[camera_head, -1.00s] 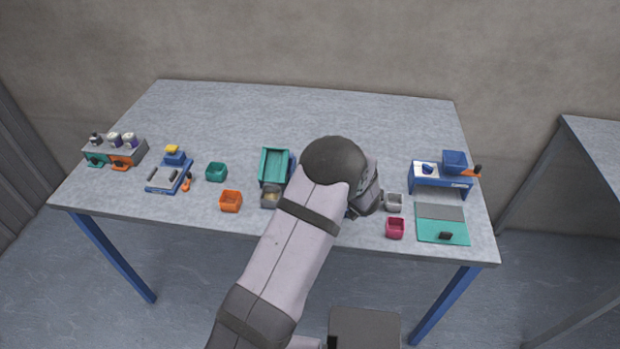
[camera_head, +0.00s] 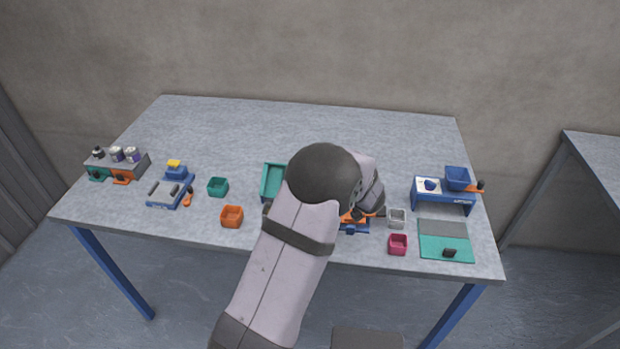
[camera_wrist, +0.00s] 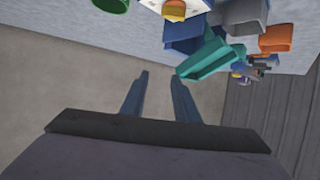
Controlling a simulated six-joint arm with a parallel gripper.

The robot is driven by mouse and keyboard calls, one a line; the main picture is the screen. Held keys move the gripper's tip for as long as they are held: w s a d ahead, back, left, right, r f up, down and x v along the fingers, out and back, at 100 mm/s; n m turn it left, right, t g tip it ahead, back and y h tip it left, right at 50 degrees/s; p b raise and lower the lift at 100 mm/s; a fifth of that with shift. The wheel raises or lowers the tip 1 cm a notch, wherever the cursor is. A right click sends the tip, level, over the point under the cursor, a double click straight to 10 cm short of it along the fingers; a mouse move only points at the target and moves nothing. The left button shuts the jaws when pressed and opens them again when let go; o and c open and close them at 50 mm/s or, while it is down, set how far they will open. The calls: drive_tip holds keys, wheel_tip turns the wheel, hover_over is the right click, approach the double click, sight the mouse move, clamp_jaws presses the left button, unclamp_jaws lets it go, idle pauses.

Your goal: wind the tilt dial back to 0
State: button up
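My gripper (camera_wrist: 160,76) shows in the wrist view with its two fingers apart and nothing between them. In the head view it is hidden behind my arm. A white plate with an orange-yellow knob (camera_wrist: 174,10) is cut off at the top of the wrist view, apart from the fingers; I cannot tell whether it is the tilt dial. A blue base with orange parts (camera_head: 356,222) shows partly beside my wrist in the head view. No dial reading is legible.
A teal tray (camera_head: 272,182) is partly behind my arm. An orange box (camera_head: 232,216), a green box (camera_head: 217,187), a grey cup (camera_head: 397,218) and a crimson cup (camera_head: 398,244) stand nearby. A blue stand (camera_head: 443,203) is at right. The table's back is clear.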

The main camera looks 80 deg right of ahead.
drive_tip(key=s+d+m+g+y+p, duration=0.15)
drive_tip(key=s+d+m+g, duration=0.25)
drive_tip(key=d+m+g, duration=0.55)
drive_tip(key=w+a+f+m+g+y+p, duration=0.1)
drive_tip(key=w+a+m+g+y+p, duration=0.1)
drive_tip(key=w+a+m+y, duration=0.4)
drive_tip(key=w+a+m, duration=0.2)
drive_tip(key=a, duration=0.2)
drive_tip(key=shift+a+f, duration=0.3)
drive_tip(key=shift+f, duration=0.1)
drive_tip(key=shift+f, duration=0.1)
drive_tip(key=shift+p+x, duration=1.55)
drive_tip(key=shift+x, duration=2)
drive_tip(key=shift+c, duration=0.7)
clamp_jaws()
